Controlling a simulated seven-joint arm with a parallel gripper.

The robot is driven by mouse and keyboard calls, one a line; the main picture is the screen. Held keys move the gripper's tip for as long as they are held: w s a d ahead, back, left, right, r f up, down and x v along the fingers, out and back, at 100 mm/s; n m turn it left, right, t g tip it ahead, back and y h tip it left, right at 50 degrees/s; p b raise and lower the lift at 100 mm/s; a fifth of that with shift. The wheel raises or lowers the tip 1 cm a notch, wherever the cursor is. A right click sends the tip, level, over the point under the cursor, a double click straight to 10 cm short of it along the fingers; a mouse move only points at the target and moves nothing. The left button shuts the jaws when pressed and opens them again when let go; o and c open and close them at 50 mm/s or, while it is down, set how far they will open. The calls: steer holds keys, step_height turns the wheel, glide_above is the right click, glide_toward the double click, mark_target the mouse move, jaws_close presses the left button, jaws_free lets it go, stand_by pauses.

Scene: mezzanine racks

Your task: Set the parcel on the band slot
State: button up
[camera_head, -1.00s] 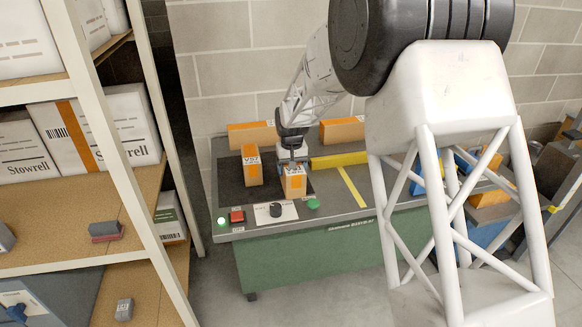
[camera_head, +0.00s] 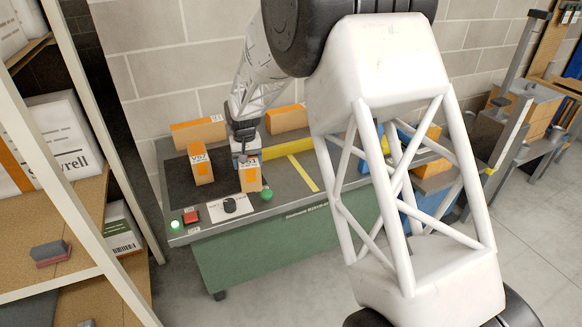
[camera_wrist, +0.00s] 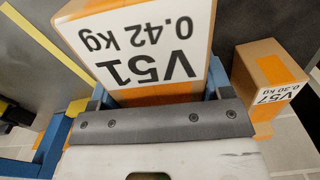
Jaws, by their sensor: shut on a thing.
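The parcel V51 (camera_head: 250,174) is an orange-brown box with a white label reading V51, 0.42 kg, on top. My gripper (camera_head: 247,158) is shut on it from above, over the front part of the bench. In the wrist view, the parcel's label (camera_wrist: 135,42) fills the middle, between my blue fingers (camera_wrist: 157,92). I cannot tell whether its underside touches the bench. A yellow band (camera_head: 303,172) crosses the dark bench top (camera_head: 325,160) to the right of the parcel, apart from it. I cannot tell whether this marks the band slot.
Parcel V57 (camera_head: 201,163) stands on the black mat (camera_head: 178,174), left of my gripper. Two orange boxes (camera_head: 198,132) (camera_head: 287,117) stand at the back. A green button (camera_head: 266,194), black knob (camera_head: 229,205) and red button (camera_head: 191,217) line the front edge. A rack (camera_head: 75,180) stands left.

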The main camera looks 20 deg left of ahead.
steer(key=w+d+m, duration=0.1)
steer(key=d+m, duration=0.7)
steer(key=d, duration=0.2)
steer(key=w+d+m, duration=0.2)
steer(key=d+m, duration=0.6)
steer(key=d, duration=0.2)
steer(key=shift+w+d, duration=0.25)
steer(key=shift+w, duration=0.05)
steer(key=shift+r, duration=0.1)
steer(key=w+a+f, duration=0.1)
steer(key=w+a, duration=0.7)
steer(key=w, duration=0.6)
steer(key=shift+f, duration=0.2)
steer(key=shift+f, duration=0.1)
steer(key=shift+f, duration=1.65)
steer(key=shift+f, duration=0.1)
